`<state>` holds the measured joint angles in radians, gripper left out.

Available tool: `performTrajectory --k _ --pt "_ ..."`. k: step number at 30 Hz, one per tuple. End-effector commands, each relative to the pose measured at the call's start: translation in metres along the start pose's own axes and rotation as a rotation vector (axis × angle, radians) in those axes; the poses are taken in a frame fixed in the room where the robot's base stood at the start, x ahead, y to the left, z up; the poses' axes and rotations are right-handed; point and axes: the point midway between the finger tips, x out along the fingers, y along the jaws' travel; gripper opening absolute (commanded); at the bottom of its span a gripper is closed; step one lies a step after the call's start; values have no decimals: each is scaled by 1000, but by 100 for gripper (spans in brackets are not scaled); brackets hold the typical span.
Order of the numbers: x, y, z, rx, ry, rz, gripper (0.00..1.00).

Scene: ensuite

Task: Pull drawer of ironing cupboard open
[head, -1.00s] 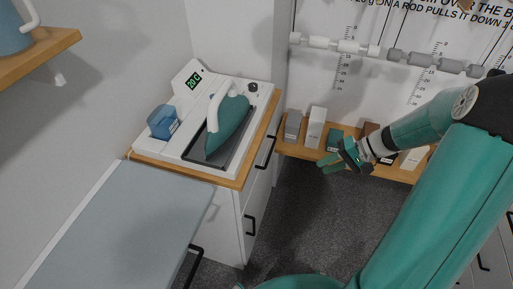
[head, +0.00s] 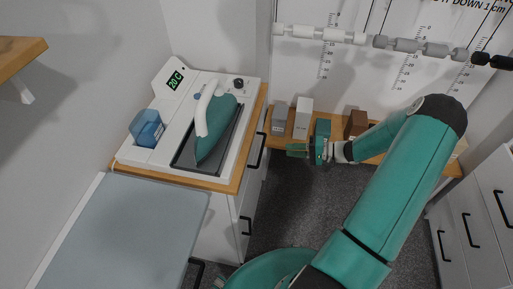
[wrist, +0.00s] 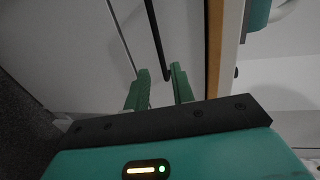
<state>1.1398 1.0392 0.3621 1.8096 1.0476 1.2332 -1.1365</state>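The ironing cupboard (head: 219,218) is white with a wooden top, at the left middle of the head view. Its upper drawer has a black bar handle (head: 257,151) on the front facing right. My gripper (head: 292,151) is to the right of that handle, pointing left at it, with a small gap in the head view. In the wrist view my gripper (wrist: 160,82) has its two green fingers apart and nothing between their tips. The black handle (wrist: 155,40) lies ahead, in line with the gap between the fingers. The drawer looks shut.
A teal iron (head: 218,134) and a blue water tank (head: 147,128) sit on the cupboard's unit. A lower handle (head: 246,225) is below. A grey-blue board (head: 125,235) stands in front left. A low shelf with boxes (head: 303,117) is behind my gripper. Carpet at right is free.

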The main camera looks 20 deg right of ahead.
Motion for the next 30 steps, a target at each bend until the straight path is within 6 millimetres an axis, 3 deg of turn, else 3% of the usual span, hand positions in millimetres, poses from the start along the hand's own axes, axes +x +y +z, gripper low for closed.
performTrajectory --k 18,23,30 --pt "113 0 -1 1 -2 3 24" --pt "125 0 -2 1 -1 3 24" --pt "127 0 -2 1 -1 3 24"
